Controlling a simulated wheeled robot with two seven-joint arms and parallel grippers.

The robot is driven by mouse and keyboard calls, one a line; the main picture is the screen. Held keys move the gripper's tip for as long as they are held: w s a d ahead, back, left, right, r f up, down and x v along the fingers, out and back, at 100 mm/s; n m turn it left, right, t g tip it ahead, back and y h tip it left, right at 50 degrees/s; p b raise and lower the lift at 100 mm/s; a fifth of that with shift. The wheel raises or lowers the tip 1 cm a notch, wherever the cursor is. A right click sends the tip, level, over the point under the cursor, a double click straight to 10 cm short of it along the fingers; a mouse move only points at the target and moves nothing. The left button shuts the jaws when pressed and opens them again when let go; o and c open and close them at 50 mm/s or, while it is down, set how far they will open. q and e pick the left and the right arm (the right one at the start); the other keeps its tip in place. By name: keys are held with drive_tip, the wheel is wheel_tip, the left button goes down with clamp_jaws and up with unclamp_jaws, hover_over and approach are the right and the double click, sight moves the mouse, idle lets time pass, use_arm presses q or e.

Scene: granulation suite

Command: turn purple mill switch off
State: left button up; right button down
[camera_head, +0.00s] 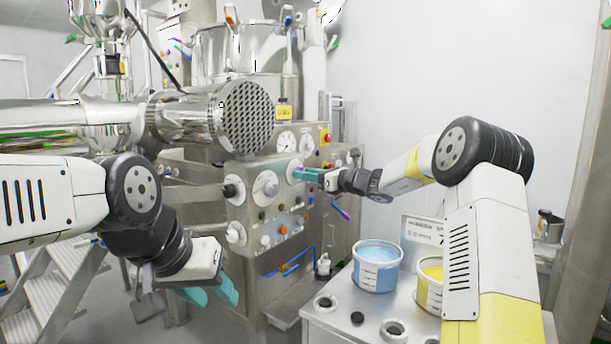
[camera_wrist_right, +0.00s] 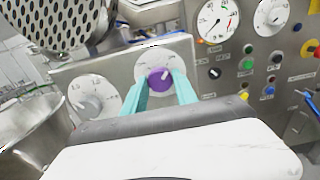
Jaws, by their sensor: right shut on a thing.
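The purple mill switch (camera_wrist_right: 160,80) is a round purple knob with a light pointer on a pale dial plate. In the right wrist view it sits between the two teal fingers of my right gripper (camera_wrist_right: 160,88), which is shut on it. In the head view my right gripper (camera_head: 305,174) reaches the steel control panel (camera_head: 240,205) from the right, and its fingers cover most of the knob. My left gripper (camera_head: 215,296) hangs at the lower left, its teal fingers apart and empty, away from the panel.
A grey dial (camera_wrist_right: 92,103) is left of the purple switch, and gauges (camera_wrist_right: 217,20) and coloured buttons (camera_wrist_right: 247,64) are right of it. A perforated steel drum (camera_head: 248,116) juts out above the panel.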

drive_tip(key=shift+n, duration=8.9)
drive_tip(key=c, duration=1)
unclamp_jaws()
drive_tip(key=shift+o, duration=0.2)
